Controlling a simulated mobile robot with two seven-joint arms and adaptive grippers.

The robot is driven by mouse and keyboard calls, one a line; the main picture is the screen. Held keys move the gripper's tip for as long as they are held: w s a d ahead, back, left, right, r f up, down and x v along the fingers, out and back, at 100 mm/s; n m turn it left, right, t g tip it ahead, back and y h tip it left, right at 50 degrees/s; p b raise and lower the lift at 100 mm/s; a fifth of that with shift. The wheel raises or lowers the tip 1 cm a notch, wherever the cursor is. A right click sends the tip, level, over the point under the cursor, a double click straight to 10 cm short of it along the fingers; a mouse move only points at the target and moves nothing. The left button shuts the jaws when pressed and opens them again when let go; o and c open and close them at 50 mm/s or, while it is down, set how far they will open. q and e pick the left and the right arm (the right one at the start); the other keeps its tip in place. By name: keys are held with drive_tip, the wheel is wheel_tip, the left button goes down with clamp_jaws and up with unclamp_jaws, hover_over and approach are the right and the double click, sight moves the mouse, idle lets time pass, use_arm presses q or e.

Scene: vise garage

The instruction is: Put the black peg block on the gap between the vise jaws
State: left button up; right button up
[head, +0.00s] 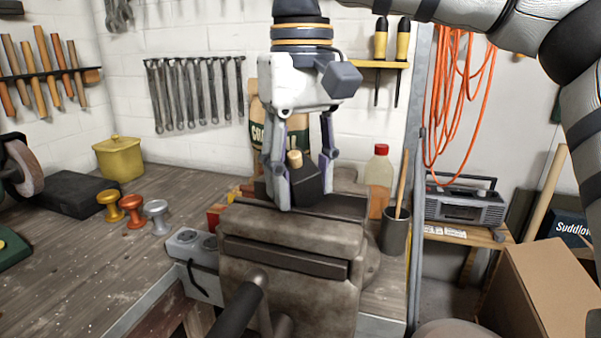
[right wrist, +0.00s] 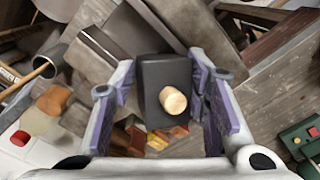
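The black peg block (head: 307,184), with a light wooden peg (head: 295,158) standing up from it, is between the fingers of my right gripper (head: 303,180). In the right wrist view the block (right wrist: 152,108) fills the space between the two finger pads (right wrist: 165,85), which appear to press on its sides. In the head view it is slightly tilted, just above the jaws of the grey-brown vise (head: 290,228). Whether the block touches the jaws cannot be told; the gap is largely hidden behind the front jaw and block. My left gripper is not in view.
The workbench (head: 70,250) has bare room at the left front.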

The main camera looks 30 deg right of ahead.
sight(302, 161)
drive_tip(key=o, duration=0.5)
drive_tip(key=shift+r, duration=0.1)
drive_tip(key=shift+r, duration=0.4)
wheel_tip(302, 161, up, 11)
drive_tip(key=shift+r, duration=0.15)
